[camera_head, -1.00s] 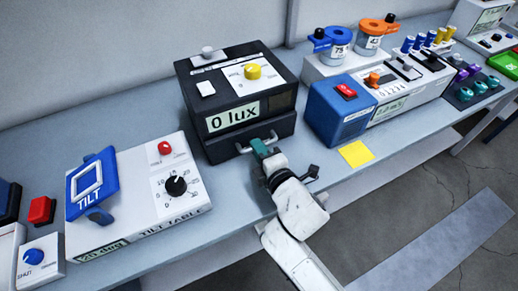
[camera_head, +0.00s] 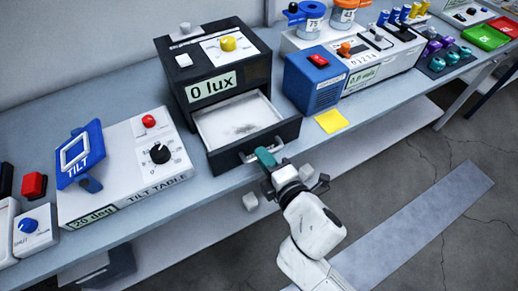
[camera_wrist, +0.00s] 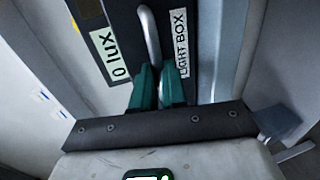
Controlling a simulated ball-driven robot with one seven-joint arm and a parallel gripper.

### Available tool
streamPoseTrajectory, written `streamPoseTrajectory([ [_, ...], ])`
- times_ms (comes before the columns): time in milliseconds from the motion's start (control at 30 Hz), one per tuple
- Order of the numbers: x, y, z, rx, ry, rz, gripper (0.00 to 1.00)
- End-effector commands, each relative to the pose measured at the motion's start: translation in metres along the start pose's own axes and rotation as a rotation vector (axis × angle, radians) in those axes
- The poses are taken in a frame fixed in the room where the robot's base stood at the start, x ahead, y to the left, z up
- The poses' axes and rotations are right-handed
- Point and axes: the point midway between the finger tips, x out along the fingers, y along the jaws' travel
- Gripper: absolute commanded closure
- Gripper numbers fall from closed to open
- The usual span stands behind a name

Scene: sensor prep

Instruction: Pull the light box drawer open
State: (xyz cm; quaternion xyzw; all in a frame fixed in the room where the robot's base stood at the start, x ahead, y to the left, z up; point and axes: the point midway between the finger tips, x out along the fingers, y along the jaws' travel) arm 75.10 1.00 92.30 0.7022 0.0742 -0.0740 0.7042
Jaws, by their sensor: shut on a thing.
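The black light box (camera_head: 212,72) stands on the bench, with a "0 lux" display on its front and a yellow knob on top. Its drawer (camera_head: 292,128) is pulled out toward the bench's front edge, showing a pale inside with a small grey smudge. My gripper (camera_head: 266,158) is at the drawer's front, shut on the metal bar handle (camera_head: 246,157). In the wrist view the green fingers of my gripper (camera_wrist: 158,85) close around the lower end of the handle (camera_wrist: 149,35), beside the "LIGHT BOX" label. The fingertips partly hide the handle.
The tilt table (camera_head: 125,160) stands to the left. A blue box with a red button (camera_head: 315,82) and a yellow note (camera_head: 331,121) are to the right. A lower shelf (camera_head: 190,225) runs below the bench top. The floor in front is clear.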

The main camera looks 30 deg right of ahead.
Motion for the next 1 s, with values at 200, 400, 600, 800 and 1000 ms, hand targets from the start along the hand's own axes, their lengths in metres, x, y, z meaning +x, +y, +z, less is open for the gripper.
streamPoseTrajectory([
  [200,-0.002,-0.001,0.0,0.001,0.0,-0.001,1.0],
  [400,-0.002,-0.001,0.0,0.001,0.0,-0.001,0.81],
  [600,-0.002,0.0,0.0,0.0,0.0,0.0,0.63],
  [800,-0.002,0.0,0.0,0.0,0.0,0.0,0.63],
  [1000,-0.015,-0.002,0.0,-0.001,0.001,-0.001,0.63],
])
